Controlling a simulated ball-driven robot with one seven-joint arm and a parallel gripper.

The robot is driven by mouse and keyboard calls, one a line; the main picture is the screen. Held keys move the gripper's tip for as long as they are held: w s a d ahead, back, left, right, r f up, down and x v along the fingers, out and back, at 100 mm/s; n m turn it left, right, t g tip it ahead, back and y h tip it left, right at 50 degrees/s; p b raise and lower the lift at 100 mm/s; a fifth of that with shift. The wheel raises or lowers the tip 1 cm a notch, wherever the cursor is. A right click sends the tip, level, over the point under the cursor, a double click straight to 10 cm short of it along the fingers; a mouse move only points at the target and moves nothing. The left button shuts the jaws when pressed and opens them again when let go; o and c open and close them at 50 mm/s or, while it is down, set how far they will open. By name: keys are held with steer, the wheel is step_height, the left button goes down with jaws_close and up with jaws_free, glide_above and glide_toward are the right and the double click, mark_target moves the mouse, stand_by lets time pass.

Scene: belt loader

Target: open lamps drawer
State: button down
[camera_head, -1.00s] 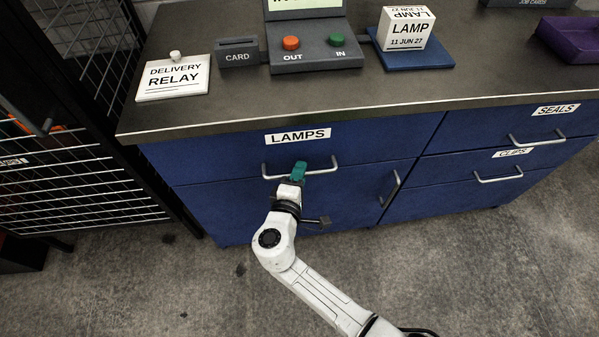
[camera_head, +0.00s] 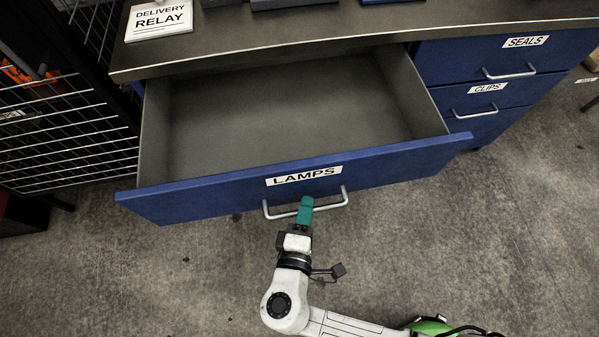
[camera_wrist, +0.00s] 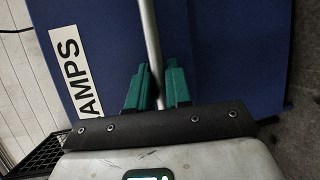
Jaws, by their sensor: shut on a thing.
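The lamps drawer (camera_head: 160,205) is blue with a white LAMPS label and is pulled well out from under the worktop. Its grey inside (camera_head: 280,115) looks empty where it shows. My gripper (camera_head: 305,208) is shut on the drawer's silver bar handle (camera_head: 335,204), near its middle. In the wrist view, the green fingers (camera_wrist: 158,88) stand on either side of the handle bar (camera_wrist: 150,40), and the LAMPS label (camera_wrist: 75,70) shows to the left. The back of the drawer is hidden under the worktop.
The worktop (camera_head: 300,44) holds a DELIVERY RELAY sign (camera_head: 160,20) at the left. Closed SEALS (camera_head: 510,60) and CLIPS (camera_head: 487,97) drawers are to the right. A wire mesh rack (camera_head: 60,130) stands left. Concrete floor in front is clear.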

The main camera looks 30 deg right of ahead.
steer(key=s, duration=0.1)
steer(key=s+a, duration=0.1)
steer(key=s, duration=0.3)
steer(key=shift+s+a, duration=0.2)
steer(key=shift+a, duration=0.15)
steer(key=c, duration=1.1)
jaws_free()
steer(key=v, duration=1)
steer(key=shift+s+a, duration=0.3)
